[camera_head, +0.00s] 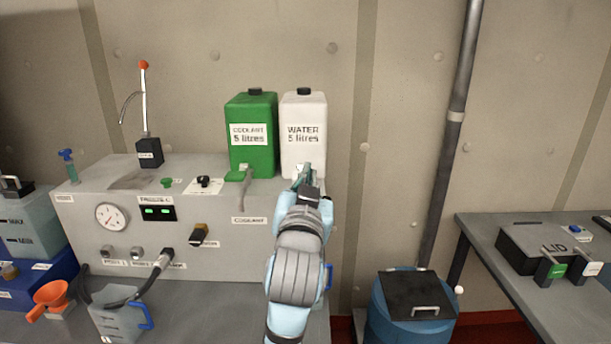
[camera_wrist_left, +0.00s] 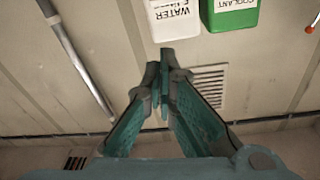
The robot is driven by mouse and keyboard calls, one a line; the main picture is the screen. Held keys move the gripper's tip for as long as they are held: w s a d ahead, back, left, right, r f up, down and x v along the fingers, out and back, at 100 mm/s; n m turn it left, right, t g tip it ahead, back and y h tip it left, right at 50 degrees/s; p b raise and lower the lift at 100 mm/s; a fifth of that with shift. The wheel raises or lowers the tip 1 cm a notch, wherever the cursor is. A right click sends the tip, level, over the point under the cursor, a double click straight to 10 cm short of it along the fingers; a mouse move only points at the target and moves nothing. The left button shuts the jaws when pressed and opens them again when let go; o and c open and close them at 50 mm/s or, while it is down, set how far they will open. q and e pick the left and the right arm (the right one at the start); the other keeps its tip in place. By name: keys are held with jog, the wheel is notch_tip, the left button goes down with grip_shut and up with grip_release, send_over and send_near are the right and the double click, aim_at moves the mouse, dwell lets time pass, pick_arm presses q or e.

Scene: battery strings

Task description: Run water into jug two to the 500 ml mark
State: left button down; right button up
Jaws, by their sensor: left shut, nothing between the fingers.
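The white water container (camera_head: 304,142), labelled WATER 5 litres, stands on the grey console; its lower part also shows in the left wrist view (camera_wrist_left: 172,22). My left gripper (camera_head: 304,174) is shut and empty at the container's lower front, covering any tap there. Its closed fingers also show in the left wrist view (camera_wrist_left: 160,78); I cannot tell whether they touch anything. A grey jug (camera_head: 117,323) with a blue handle stands at the lower left. A blue handle (camera_head: 328,277) shows beside my left arm; the rest is hidden. I cannot read which jug is two. My right gripper is out of view.
The console (camera_head: 85,215) carries a gauge, switches and a black hose (camera_head: 152,278) near the jug. A blue bin (camera_head: 385,318) stands right; floor shows between bin and bench.

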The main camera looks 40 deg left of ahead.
pick_arm(q)
jog(key=shift+s+r, duration=0.3)
jog(key=shift+r, duration=0.15)
jog(key=shift+w+a, duration=0.1)
jog(key=p+x, duration=0.1)
jog(key=x, duration=0.8)
jog(key=shift+w+a+r+p, duration=0.15)
jog(key=shift+w+a+p, duration=0.05)
jog(key=shift+w+p, duration=0.1)
jog(key=f, duration=0.3)
jog(key=shift+s+a+f, duration=0.15)
jog(key=shift+s+f, duration=0.05)
jog(key=shift+s, duration=0.05)
jog(key=shift+s+f, duration=0.25)
